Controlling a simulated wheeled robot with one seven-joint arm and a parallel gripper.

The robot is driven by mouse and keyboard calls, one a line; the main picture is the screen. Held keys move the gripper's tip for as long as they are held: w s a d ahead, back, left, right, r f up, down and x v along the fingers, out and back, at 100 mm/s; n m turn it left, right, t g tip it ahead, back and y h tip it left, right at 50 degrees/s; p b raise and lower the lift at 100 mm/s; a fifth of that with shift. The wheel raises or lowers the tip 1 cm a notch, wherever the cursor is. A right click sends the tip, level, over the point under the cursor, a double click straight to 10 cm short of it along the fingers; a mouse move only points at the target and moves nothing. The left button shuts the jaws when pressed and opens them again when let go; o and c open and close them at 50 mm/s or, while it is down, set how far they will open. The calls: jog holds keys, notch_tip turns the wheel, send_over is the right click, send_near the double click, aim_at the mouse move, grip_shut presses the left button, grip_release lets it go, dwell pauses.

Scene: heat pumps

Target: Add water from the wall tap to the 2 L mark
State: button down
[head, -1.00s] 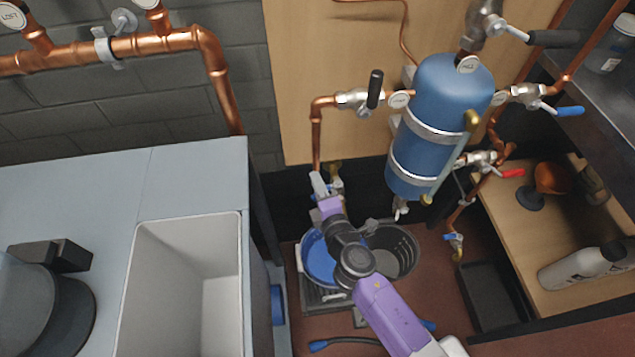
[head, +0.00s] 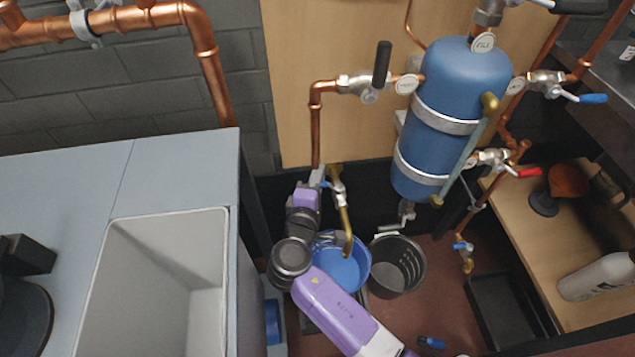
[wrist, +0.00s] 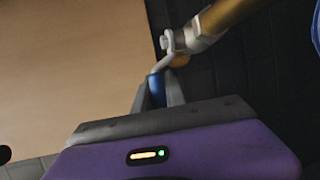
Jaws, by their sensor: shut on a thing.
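The wall tap (head: 340,190) is a brass and silver valve with a down-turned brass spout, low on the wall below a copper pipe. A blue bucket (head: 352,270) stands on the floor under the spout; its water level and 2 L mark cannot be read. My gripper (head: 318,180) is at the tap. In the wrist view my gripper (wrist: 160,92) is shut on the tap's blue lever (wrist: 156,86), whose silver arm runs up to the valve body (wrist: 195,36). Most of the lever is hidden between the fingers.
A black bucket (head: 397,268) stands just right of the blue one, below the blue tank (head: 450,130). A grey bench with a white sink (head: 160,290) is on the left. A wooden shelf (head: 535,250) is on the right. Copper pipes are close to my arm.

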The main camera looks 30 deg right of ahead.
jog(key=shift+w+g+h, duration=0.15)
jog(key=shift+g+h, duration=0.15)
jog(key=shift+h, duration=0.1)
jog(key=c, duration=1.4)
grip_release()
jog(key=shift+d, duration=0.1)
jog(key=shift+y, duration=0.3)
